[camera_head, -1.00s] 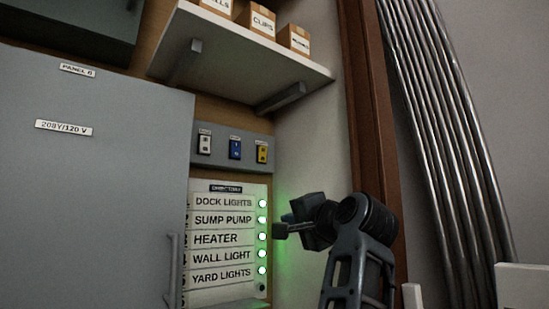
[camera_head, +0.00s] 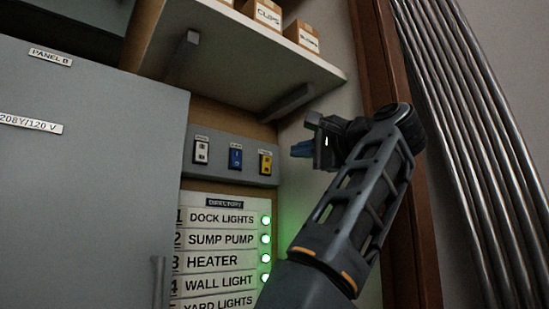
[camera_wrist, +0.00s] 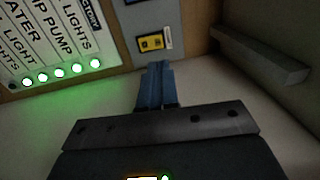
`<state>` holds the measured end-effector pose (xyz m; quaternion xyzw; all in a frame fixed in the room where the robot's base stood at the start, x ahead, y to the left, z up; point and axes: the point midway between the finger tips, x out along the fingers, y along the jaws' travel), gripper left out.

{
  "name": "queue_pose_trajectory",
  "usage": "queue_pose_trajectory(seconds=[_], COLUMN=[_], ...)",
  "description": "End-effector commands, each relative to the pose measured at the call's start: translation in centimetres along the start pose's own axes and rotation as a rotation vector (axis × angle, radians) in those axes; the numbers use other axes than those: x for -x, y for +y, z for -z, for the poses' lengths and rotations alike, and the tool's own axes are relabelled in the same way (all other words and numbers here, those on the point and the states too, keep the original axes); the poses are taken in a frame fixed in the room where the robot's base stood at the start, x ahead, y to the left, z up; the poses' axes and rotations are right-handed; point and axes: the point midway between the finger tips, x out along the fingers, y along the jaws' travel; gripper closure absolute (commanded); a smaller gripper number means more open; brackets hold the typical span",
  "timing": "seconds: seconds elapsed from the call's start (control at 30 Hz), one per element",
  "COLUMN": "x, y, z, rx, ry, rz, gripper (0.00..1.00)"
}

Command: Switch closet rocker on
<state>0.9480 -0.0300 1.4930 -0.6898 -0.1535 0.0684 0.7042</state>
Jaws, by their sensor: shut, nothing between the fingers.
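A grey switch plate (camera_head: 222,171) holds three rockers: white (camera_head: 201,151), blue (camera_head: 236,158) and yellow (camera_head: 265,161). The small labels above them are too blurred to read, so I cannot tell which one is the closet rocker. My gripper (camera_head: 297,149) is shut and empty, just right of the plate, at about the yellow rocker's height. In the wrist view its blue fingers (camera_wrist: 156,66) point toward the yellow rocker (camera_wrist: 151,43), with a gap showing in the picture. Part of the blue rocker shows at that view's top edge.
A shelf (camera_head: 225,62) with small boxes overhangs the switches; its grey bracket (camera_wrist: 262,55) is right of the fingers. A directory (camera_head: 222,239) with green lights is below. A grey cabinet door (camera_head: 80,170) stands left, a brown post and conduits (camera_head: 480,150) right.

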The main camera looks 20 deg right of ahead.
Motion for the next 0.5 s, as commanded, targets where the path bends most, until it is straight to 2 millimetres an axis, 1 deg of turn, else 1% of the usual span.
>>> queue_pose_trajectory(seconds=[0.17,0.27,0.37,0.5], x=[-0.1,-0.8,-2.1,-4.6], y=[0.0,0.0,-0.1,-0.1], z=[0.0,0.0,0.0,0.0], rx=[0.001,0.000,0.000,-0.001], ry=[0.001,0.000,-0.001,-0.002], rz=[0.000,-0.001,-0.002,-0.003], gripper=[1.00,1.00,1.00,1.00])
